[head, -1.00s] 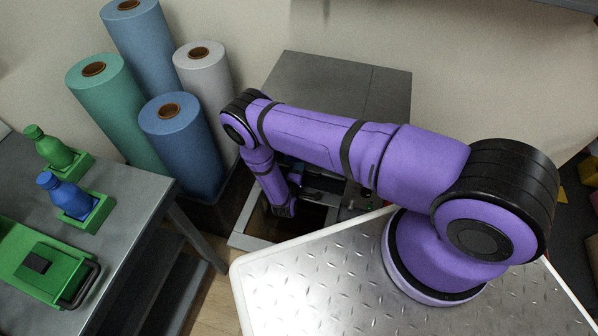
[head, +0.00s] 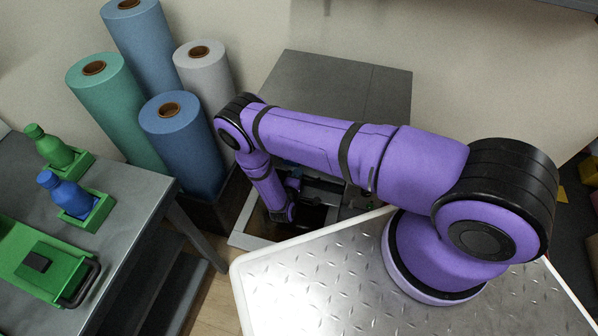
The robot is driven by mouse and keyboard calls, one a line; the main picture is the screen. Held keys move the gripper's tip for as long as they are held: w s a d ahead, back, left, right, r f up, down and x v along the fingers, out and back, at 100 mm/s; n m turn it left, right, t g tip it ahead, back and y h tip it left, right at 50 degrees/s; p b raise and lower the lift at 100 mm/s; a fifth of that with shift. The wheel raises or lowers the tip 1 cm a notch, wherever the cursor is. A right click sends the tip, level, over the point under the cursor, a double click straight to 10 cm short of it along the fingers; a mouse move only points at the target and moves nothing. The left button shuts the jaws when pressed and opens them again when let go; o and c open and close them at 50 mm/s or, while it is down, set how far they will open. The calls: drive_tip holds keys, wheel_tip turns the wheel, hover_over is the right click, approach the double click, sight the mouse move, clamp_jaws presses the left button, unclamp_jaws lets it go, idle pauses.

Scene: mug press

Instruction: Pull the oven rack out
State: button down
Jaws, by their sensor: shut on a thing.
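The oven (head: 335,85) is a grey box against the back wall, seen from above. A pale-edged frame (head: 243,218) with a dark middle extends from its front, looking like its lowered door. The oven rack cannot be made out clearly; my purple arm covers much of the opening. My wrist hangs down in front of the oven, over this frame. My gripper (head: 293,185) shows only as a small dark part beside the wrist, turned toward the oven. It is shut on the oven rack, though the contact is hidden.
Several upright rolls (head: 180,140) stand left of the oven. A grey table (head: 140,195) at the left holds a green bottle (head: 52,150), a blue bottle (head: 65,192) and a green press-like device (head: 45,265). A narrow floor gap lies between table and oven.

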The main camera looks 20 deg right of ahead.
drive_tip(key=f+v, duration=0.1)
drive_tip(key=v, duration=0.5)
drive_tip(key=f+v, duration=0.1)
drive_tip(key=v, duration=0.6)
drive_tip(key=f+v, duration=0.2)
drive_tip(key=v, duration=0.5)
drive_tip(key=shift+s+a+f, duration=0.1)
drive_tip(key=shift+s+a, duration=0.2)
drive_tip(key=shift+s, duration=0.05)
drive_tip(key=c, duration=1.2)
unclamp_jaws()
drive_tip(key=shift+a, duration=0.1)
